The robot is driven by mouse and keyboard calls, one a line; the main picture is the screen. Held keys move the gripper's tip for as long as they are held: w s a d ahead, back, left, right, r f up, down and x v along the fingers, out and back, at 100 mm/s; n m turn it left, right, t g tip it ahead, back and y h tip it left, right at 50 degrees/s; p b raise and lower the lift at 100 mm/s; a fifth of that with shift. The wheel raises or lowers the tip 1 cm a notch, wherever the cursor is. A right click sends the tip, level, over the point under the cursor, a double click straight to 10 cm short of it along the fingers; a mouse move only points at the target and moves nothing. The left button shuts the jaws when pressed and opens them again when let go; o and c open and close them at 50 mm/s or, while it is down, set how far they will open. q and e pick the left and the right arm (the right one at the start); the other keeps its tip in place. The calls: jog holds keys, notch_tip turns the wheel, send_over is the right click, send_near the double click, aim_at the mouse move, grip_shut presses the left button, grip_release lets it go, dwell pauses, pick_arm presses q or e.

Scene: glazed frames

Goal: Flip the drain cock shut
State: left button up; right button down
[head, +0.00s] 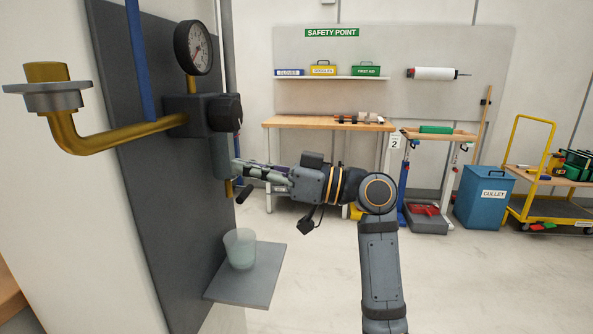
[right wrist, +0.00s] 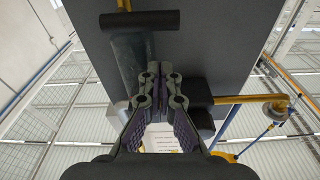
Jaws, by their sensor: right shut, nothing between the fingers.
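The drain cock shows in the head view as a small brass stem under the grey cylindrical bowl (head: 222,157), with a short black handle (head: 243,194) sticking out to the lower right. The black handle also shows as a crossbar at the top of the right wrist view (right wrist: 150,20). My right gripper (head: 238,168) is shut and empty. Its fingertips are beside the bowl, a little above the handle in the head view. In the right wrist view the closed fingers (right wrist: 152,72) point toward the bowl and handle; contact cannot be told. My left gripper is not in view.
A glass cup (head: 240,248) stands on a grey shelf (head: 262,278) below the bowl. A gauge (head: 193,48), brass pipe (head: 100,137) and blue pipe (head: 138,60) are on the dark panel (head: 150,220).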

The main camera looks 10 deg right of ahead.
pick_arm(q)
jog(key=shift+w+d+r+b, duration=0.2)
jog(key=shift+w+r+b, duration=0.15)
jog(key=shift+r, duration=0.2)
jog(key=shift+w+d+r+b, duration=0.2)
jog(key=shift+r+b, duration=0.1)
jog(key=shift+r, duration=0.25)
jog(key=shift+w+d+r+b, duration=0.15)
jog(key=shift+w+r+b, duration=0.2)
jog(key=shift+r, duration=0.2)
pick_arm(e)
jog(key=v, duration=1)
